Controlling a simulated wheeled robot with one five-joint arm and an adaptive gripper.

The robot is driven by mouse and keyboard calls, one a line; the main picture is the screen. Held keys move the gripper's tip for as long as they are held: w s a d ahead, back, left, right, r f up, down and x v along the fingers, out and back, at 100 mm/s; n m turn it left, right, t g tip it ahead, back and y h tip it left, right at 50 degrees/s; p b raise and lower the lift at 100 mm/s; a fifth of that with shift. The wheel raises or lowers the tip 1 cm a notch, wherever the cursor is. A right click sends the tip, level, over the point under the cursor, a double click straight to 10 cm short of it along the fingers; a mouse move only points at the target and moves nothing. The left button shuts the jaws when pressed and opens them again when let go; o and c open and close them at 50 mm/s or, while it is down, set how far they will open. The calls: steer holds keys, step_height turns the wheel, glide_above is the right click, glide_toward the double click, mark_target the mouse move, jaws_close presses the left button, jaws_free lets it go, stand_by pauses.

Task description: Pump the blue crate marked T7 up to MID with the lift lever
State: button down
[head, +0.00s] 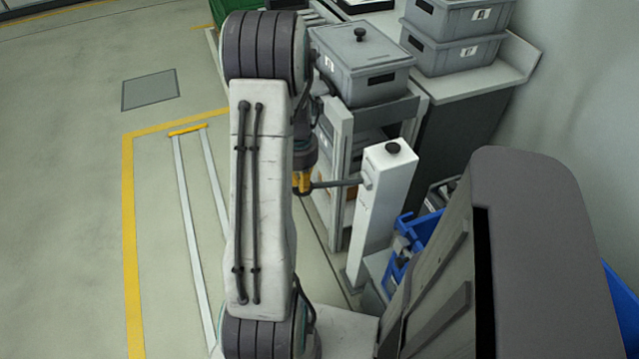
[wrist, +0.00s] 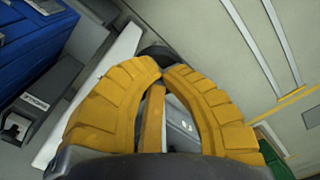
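The lift lever (head: 338,183) is a thin dark bar that runs left from a white post (head: 382,205) with a black knob on top. My gripper (head: 303,182) has yellow fingers at the lever's left end. In the wrist view the fingertips (wrist: 164,70) come together at a dark rounded piece (wrist: 157,53), which looks like the lever's end. A blue crate (head: 424,228) holding grey parts is low behind the post, partly hidden by my own body. Blue crate surface also fills the upper left of the wrist view (wrist: 35,45). No T7 or MID mark is readable.
Grey lidded crate (head: 362,75) stands on a light rack beyond the post. More grey crates (head: 455,55) are stacked on a bench at the back right. Open floor with a yellow line (head: 130,230) and pale rails lies to the left.

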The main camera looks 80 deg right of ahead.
steer(key=shift+w+a+f+b, duration=0.1)
steer(key=shift+f+b, duration=0.35)
steer(key=shift+f, duration=0.15)
steer(key=shift+w+a+f+b, duration=0.1)
steer(key=shift+f+b, duration=0.3)
steer(key=shift+f, duration=0.15)
steer(key=shift+w+a+f+b, duration=0.1)
steer(key=shift+w+f+b, duration=0.05)
steer(key=shift+f+b, duration=0.7)
steer(key=shift+w+a+f+b, duration=0.1)
steer(key=shift+f+b, duration=0.6)
steer(key=shift+f, duration=0.15)
steer(key=r+p, duration=0.1)
steer(key=r, duration=0.1)
steer(key=r+p, duration=0.2)
steer(key=r, duration=0.1)
steer(key=s+r+p, duration=0.1)
steer(key=r+p, duration=0.1)
steer(key=shift+d+r, duration=0.15)
steer(key=shift+d, duration=0.25)
